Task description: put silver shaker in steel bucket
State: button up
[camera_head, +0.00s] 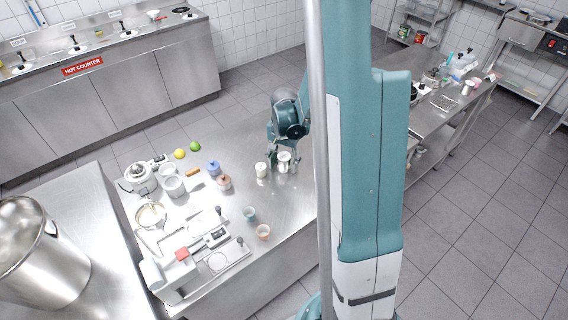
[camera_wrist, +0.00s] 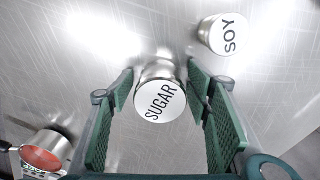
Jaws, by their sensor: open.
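A silver shaker with a white lid reading SUGAR (camera_wrist: 160,98) stands upright on the steel counter in the wrist view. In the head view the same shaker (camera_head: 284,157) is under my gripper (camera_head: 283,161). My gripper (camera_wrist: 160,115) is open, with one green padded finger on each side of the shaker and gaps between. A large steel vessel like a bucket (camera_head: 68,262) stands at the far left of the head view. Its inside bottom is hidden.
A similar can labelled SOY (camera_wrist: 221,36) stands close by; it appears as a white-topped can (camera_head: 261,170). A steel cup with red contents (camera_wrist: 46,152) is near the left finger.

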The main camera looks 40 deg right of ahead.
aim_at(284, 156)
jog(key=shift+r, duration=0.15)
jog(key=shift+r+p, duration=0.3)
jog(key=shift+r, duration=5.7)
jog(key=shift+a+r, duration=0.1)
jog(key=shift+s+a+r, duration=0.1)
jog(key=shift+a+r, duration=0.3)
jog(key=shift+r, duration=0.05)
jog(key=s+a+r+n+t, duration=0.3)
jog(key=s+a+r+n, duration=0.15)
jog(key=a+r, duration=0.7)
jog(key=s+a+r+n+t, duration=0.2)
jog(key=s+a+n, duration=0.2)
jog(key=s+a, duration=0.1)
jog(key=s+a+r+n+t, duration=0.2)
jog(key=s+a+r+n, duration=0.1)
jog(key=s+a, duration=0.3)
jog(key=shift+s+a+r+n, duration=0.3)
jog(key=shift+a+n, duration=0.25)
jog(key=shift+a, duration=0.7)
jog(key=shift+o, duration=0.5)
jog(key=shift+w+d, duration=0.1)
jog(key=shift+w, duration=0.05)
